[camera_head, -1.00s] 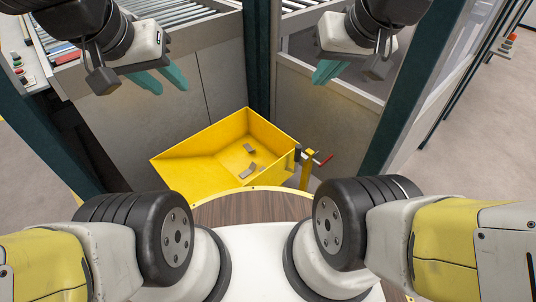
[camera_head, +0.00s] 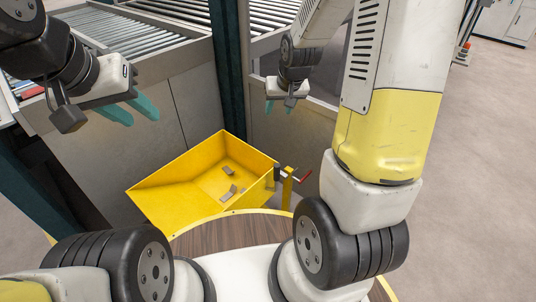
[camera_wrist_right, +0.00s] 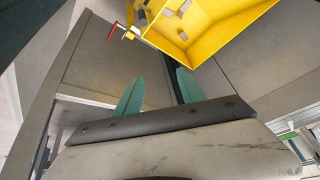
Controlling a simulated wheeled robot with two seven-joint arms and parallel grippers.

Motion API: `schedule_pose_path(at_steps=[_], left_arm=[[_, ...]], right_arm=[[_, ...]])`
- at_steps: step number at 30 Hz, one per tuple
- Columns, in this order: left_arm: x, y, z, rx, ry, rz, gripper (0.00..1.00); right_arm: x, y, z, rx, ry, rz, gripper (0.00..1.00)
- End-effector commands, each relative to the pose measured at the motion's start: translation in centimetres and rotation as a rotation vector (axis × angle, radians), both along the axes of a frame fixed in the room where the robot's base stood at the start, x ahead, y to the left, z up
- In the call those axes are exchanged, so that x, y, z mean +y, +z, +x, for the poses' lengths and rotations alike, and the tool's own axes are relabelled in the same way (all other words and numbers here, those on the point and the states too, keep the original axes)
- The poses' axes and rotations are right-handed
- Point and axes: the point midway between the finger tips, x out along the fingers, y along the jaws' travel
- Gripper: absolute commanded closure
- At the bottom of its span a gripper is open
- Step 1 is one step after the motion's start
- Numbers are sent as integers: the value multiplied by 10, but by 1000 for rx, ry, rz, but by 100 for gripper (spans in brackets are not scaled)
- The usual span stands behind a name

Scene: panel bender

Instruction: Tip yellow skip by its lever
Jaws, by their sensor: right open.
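The yellow skip (camera_head: 180,180) stands in front of my base, upright, with several small grey scraps (camera_head: 229,192) in it. Its lever (camera_head: 302,175), with a red grip, is at the skip's right side near a yellow post (camera_head: 287,188). In the right wrist view the skip (camera_wrist_right: 200,30) is at the top and the red-tipped lever (camera_wrist_right: 113,31) is left of it. My right gripper (camera_head: 279,106) is open and empty, above and beyond the lever, apart from it. My left gripper (camera_head: 136,113) is above and beyond the skip's left part, with its teal fingers apart and nothing between them.
Roller conveyors (camera_head: 140,40) and grey machine panels (camera_head: 190,105) stand behind the skip. A dark green post (camera_head: 229,75) rises just behind it. The floor (camera_head: 460,180) on the right is clear.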

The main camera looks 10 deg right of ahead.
Motion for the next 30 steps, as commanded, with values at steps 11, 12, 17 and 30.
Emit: schedule_pose_path(at_steps=[11,12,17,30], left_arm=[[0,0,0,0,0,0,64],[0,0,0,0,0,0,64],[0,0,0,0,0,0,64],[0,0,0,0,0,0,64]], right_arm=[[-12,-196,41,59,34,-62,53],[-13,-215,40,62,41,-67,53],[-13,-271,33,72,66,-73,53],[-12,-326,40,75,80,-74,53]])
